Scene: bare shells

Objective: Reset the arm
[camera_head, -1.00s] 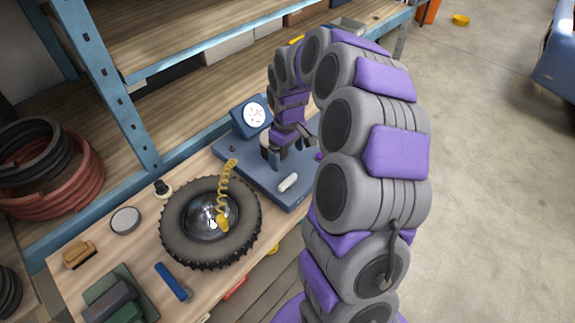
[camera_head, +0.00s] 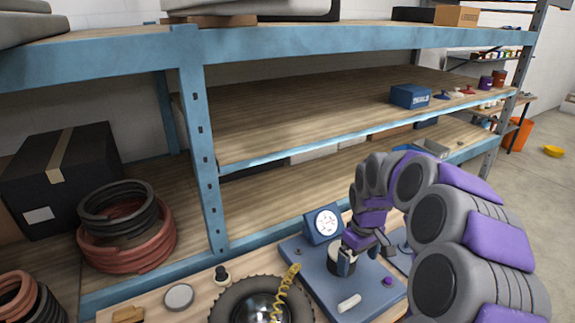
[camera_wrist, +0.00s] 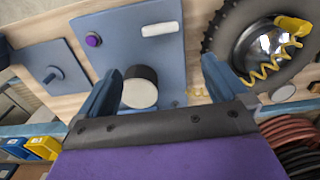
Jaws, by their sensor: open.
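My gripper (camera_head: 346,262) is at the end of my purple and grey arm, over a blue board on the bench at lower right in the head view. In the wrist view my gripper (camera_wrist: 160,85) shows its two blue fingers spread apart.
The board has a dial gauge (camera_head: 327,223) and a white bar (camera_head: 349,303). A tyre (camera_head: 222,306) with a yellow coil (camera_head: 287,285) lies to its left. Blue-framed shelves (camera_head: 290,45) rise behind. Coiled hoses (camera_head: 125,245) lie at the left. Open floor (camera_head: 553,190) is at the right.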

